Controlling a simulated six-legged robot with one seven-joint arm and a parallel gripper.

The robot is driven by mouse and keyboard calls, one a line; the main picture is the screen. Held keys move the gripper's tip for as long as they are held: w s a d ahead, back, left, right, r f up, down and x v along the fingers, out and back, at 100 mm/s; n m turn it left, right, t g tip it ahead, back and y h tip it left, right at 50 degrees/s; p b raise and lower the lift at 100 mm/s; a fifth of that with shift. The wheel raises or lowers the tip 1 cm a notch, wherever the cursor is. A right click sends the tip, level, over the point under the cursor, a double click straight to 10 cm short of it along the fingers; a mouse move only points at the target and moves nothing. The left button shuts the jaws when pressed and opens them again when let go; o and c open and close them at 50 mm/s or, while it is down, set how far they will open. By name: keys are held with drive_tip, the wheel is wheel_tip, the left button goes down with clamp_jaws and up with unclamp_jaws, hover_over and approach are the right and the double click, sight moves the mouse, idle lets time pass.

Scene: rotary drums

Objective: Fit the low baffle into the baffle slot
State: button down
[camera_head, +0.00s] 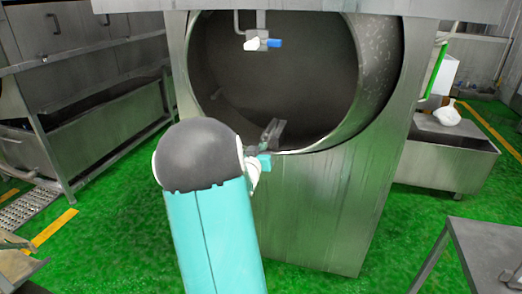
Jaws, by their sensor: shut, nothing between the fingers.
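The large metal drum (368,62) has a round, dark opening facing me. My teal and black arm reaches up to the lower left of its rim. My gripper (271,136) is small and dark in this view, at the lower lip of the opening. It is shut and appears to hold nothing. A thin pale edge (305,149) runs along the lower lip to the right of my gripper. I cannot tell whether it is part of the low baffle or the baffle slot. No separate baffle is clearly recognisable. My arm hides the left part of the housing front.
A small pipe fitting with a blue end (274,43) hangs in front of the upper opening. A metal trough (445,160) stands at the right and a metal table (490,245) at the lower right. Metal tanks (95,125) line the left. Green floor (405,225) is clear between them.

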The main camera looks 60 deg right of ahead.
sight(266, 140)
drive_tip(key=shift+w+d, duration=0.25)
drive_tip(key=shift+d, duration=1.15)
drive_tip(key=shift+w+d, duration=0.2)
drive_tip(key=shift+d, duration=1.2)
idle(0.4)
drive_tip(key=s+a, duration=0.2)
drive_tip(key=a, duration=1.4)
drive_tip(key=shift+s+a, duration=0.3)
